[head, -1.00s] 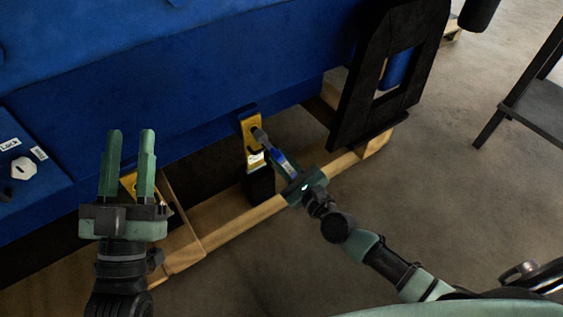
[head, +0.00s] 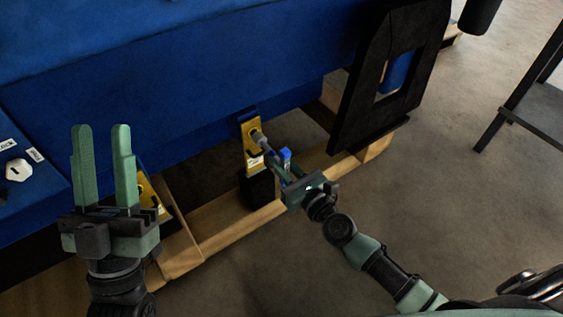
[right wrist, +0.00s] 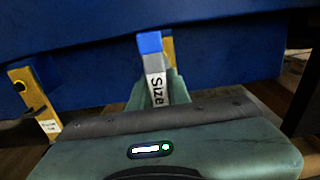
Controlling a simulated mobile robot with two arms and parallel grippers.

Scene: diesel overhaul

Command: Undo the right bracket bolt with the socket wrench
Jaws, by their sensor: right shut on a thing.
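The right yellow bracket (head: 252,158) hangs from the blue engine's lower edge. The socket wrench's grey socket (head: 259,138) is at the bracket's upper part and covers the bolt, so I cannot see how well it is seated. My right gripper (head: 286,178) is shut on the wrench, to the lower right of the bracket. The wrench's blue end (head: 286,154) sticks up beside the jaws. In the right wrist view, the wrench (right wrist: 155,72) shows blue and grey with a "Size" label. My left gripper (head: 103,165) is open and empty at the left.
Another yellow bracket (head: 151,196) stands behind my left gripper. A wooden pallet frame (head: 240,224) runs below the blue engine (head: 200,80). A black frame plate (head: 360,115) stands to the right of the bracket.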

